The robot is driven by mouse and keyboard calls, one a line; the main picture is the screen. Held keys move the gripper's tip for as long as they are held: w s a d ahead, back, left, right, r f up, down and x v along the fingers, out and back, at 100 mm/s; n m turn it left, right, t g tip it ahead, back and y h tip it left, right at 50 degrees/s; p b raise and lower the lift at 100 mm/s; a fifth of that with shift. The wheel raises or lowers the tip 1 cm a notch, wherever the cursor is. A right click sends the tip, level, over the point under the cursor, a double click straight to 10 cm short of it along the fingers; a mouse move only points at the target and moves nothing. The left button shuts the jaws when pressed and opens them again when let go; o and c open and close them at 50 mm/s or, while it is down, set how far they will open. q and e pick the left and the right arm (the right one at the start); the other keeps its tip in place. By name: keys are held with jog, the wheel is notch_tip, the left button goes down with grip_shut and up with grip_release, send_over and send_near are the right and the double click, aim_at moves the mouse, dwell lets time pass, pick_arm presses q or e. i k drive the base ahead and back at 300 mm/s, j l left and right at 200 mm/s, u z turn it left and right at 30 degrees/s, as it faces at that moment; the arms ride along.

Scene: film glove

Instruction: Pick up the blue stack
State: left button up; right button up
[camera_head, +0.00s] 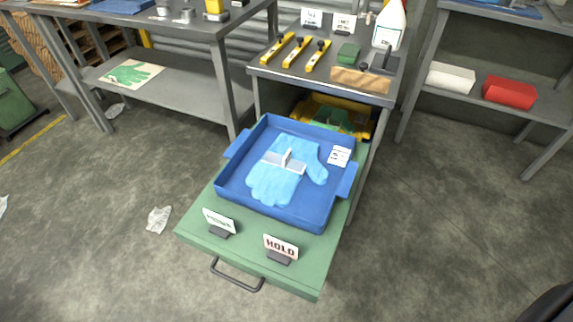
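A whitish band with a small upright tab (287,158) lies across the middle of the gloves. A white printed label (340,156) is on the tray floor, right of the gloves. The tray has a handle on its left and right sides and rests on a pulled-out green drawer (250,249). Neither of my grippers is in view, and nothing is touching the gloves.
Two small signs stand at the drawer's front; the right one reads HOLD (281,246). Behind is a grey bench (270,70) with yellow-handled tools and a white bottle (389,25). Grey shelves flank it. A crumpled scrap (159,219) lies on the otherwise open floor left of the drawer.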

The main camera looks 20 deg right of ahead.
aim_at(274, 179)
jog(key=i+j+z, duration=0.3)
jog(key=j+z, duration=0.3)
jog(key=j, duration=0.15)
jog(key=i+j+z, duration=0.25)
jog(key=j, duration=0.15)
jog(key=j+z, duration=0.3)
jog(key=j, duration=0.15)
jog(key=j+z, duration=0.3)
jog(key=j, duration=0.15)
jog(key=i+j+z, duration=0.15)
jog(key=j+z, duration=0.6)
jog(key=j, duration=0.3)
jog(key=j+z, duration=0.4)
jog(key=j, duration=0.2)
jog(key=j+z, duration=0.35)
jog(key=j, duration=0.2)
jog(key=j+z, duration=0.4)
jog(key=j, duration=0.2)
